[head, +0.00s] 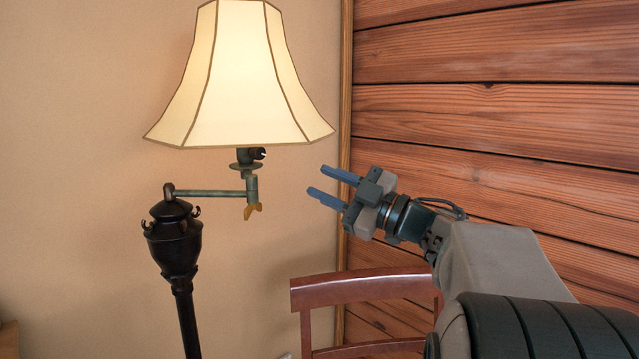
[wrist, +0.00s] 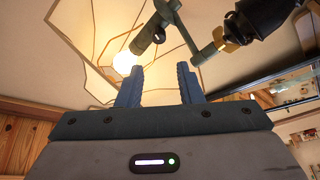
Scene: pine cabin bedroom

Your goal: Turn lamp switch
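A floor lamp stands at the left of the head view, with a cream paneled shade (head: 238,80) that glows. Just under the shade is the socket with a small dark knob (head: 260,154), which looks like the switch. A brass wing piece (head: 253,211) hangs below it on the lamp's side arm (head: 208,193). My gripper (head: 317,181) is open and empty, right of the socket and slightly lower, its blue fingers pointing left and apart from the lamp. In the wrist view, the lit bulb (wrist: 125,62) and socket (wrist: 150,35) show beyond my gripper (wrist: 158,72); the knob is unclear there.
The black lamp post (head: 175,245) rises at the lower left. A reddish wooden chair (head: 360,289) stands below my gripper. A plank wall (head: 500,110) is behind my arm and a plain beige wall (head: 80,100) behind the lamp. Free air separates the fingers from the lamp.

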